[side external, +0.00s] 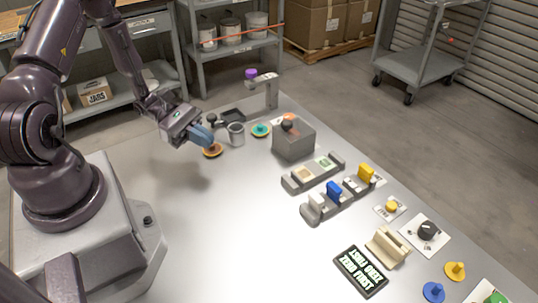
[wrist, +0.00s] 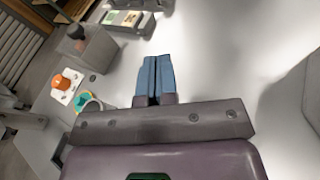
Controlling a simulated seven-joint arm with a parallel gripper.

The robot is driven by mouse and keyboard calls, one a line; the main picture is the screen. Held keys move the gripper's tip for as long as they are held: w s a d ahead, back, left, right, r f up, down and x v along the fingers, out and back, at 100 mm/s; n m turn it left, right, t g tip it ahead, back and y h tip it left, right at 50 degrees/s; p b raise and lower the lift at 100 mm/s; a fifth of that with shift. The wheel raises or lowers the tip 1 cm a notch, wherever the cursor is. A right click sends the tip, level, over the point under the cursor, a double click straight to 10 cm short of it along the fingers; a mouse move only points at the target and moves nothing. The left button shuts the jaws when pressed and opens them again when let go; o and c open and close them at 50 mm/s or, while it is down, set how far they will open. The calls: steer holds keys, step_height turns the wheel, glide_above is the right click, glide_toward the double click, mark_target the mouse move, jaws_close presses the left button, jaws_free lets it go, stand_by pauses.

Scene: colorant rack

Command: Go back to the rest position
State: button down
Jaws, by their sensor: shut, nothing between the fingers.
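My gripper (side external: 207,136) hangs above the back left part of the grey table (side external: 190,230) in the side external view. Its blue fingers are shut with nothing between them. In the wrist view the fingers of my gripper (wrist: 154,62) are together and point at bare table surface. In the side external view an orange-brown disc (side external: 212,150) shows just below the fingertips; I cannot tell its exact distance from them. A metal cup (side external: 236,134) stands just right of the gripper.
A teal disc (side external: 261,130), a grey box with a black knob (side external: 294,140) and a post with a purple top (side external: 251,74) stand at the back. Slotted racks (side external: 335,199), a black sign (side external: 360,271) and coloured knobs (side external: 455,270) line the right side. The table's middle is clear.

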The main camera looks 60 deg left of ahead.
steer(key=s+d+r+m+y, duration=0.2)
steer(key=d+r+m+y, duration=0.1)
steer(key=r+m, duration=0.4)
steer(key=s+d+r+m+g+y, duration=0.1)
steer(key=s+d+r+m+y, duration=0.2)
steer(key=r+m+y, duration=0.2)
steer(key=s+d+r+m+y, duration=0.3)
steer(key=r+m, duration=0.7)
steer(key=r, duration=0.4)
steer(key=shift+d+r+m+g+y, duration=0.35)
steer(key=shift+d+y, duration=0.2)
steer(key=shift+y, duration=0.55)
